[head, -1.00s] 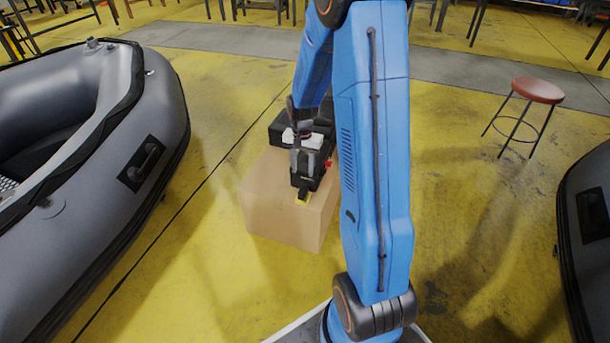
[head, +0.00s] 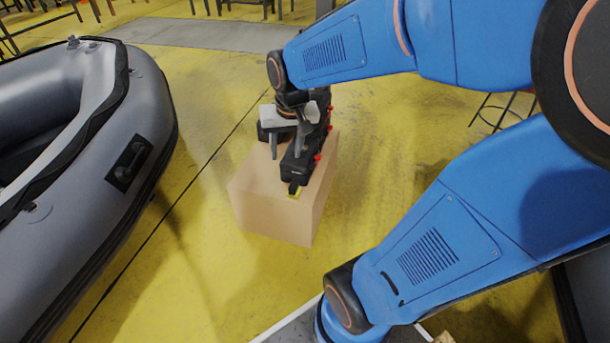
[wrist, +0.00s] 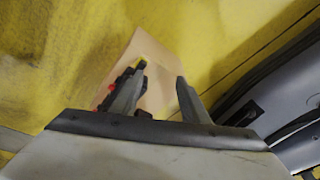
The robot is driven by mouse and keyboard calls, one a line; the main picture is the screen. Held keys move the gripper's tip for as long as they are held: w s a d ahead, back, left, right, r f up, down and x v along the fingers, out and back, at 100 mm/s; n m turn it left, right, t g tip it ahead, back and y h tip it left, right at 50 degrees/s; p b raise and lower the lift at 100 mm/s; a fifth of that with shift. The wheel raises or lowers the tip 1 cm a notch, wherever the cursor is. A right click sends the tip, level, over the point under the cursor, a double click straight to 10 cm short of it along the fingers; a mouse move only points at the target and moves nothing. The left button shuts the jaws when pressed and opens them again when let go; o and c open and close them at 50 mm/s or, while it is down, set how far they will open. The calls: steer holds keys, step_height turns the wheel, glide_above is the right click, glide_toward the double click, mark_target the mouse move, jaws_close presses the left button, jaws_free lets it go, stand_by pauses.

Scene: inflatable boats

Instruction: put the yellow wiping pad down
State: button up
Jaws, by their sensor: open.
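In the wrist view the gap between the fingers (wrist: 162,76) is empty, with bare cardboard (wrist: 160,95) behind. I cannot tell how far the fingertips are above the box top.
A black object with red knobs (head: 305,160) lies along the box's right side, close to my gripper. A grey inflatable boat (head: 95,150) lies at left. Yellow floor (head: 200,270) is clear between boat and box. Stool legs (head: 495,112) show behind my arm.

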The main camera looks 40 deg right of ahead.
steer(key=s+a+r+n+t, duration=0.1)
steer(key=s+a+r+n, duration=0.1)
steer(key=s, duration=0.5)
steer(key=s+a+r+n+t, duration=0.1)
steer(key=s+a+r+n, duration=0.1)
steer(key=s, duration=0.6)
steer(key=shift+a+r, duration=0.2)
steer(key=shift+r, duration=0.15)
steer(key=shift+o, duration=0.6)
steer(key=shift+w, duration=0.1)
